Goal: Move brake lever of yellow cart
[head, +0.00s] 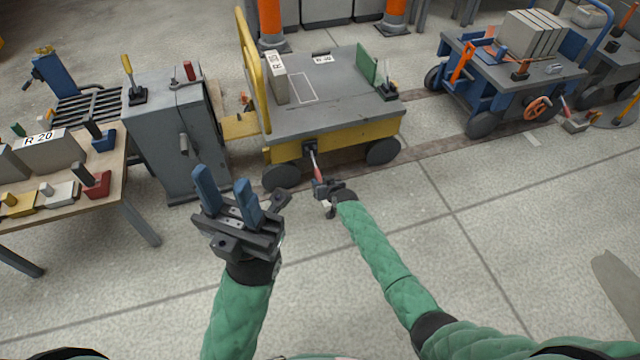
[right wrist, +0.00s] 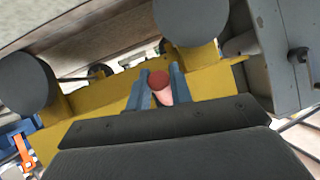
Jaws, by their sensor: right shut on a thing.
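The yellow cart (head: 335,142) stands in the middle of the head view, with a grey top and dark wheels. Its brake lever (head: 316,165), red-handled, hangs from a dark bracket on the near yellow side. My right gripper (head: 322,186) is at the lever's lower end. In the right wrist view the blue fingers of my right gripper (right wrist: 155,95) are on both sides of the lever's red round end (right wrist: 158,79), shut on it. My left gripper (head: 229,202) is open and empty, raised in front of the grey cabinet with its blue fingers apart.
A grey cabinet (head: 172,130) with a yellow-handled lever stands left of the cart. A wooden table (head: 110,170) with blocks is at the far left. A blue cart (head: 510,65) stands at the back right.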

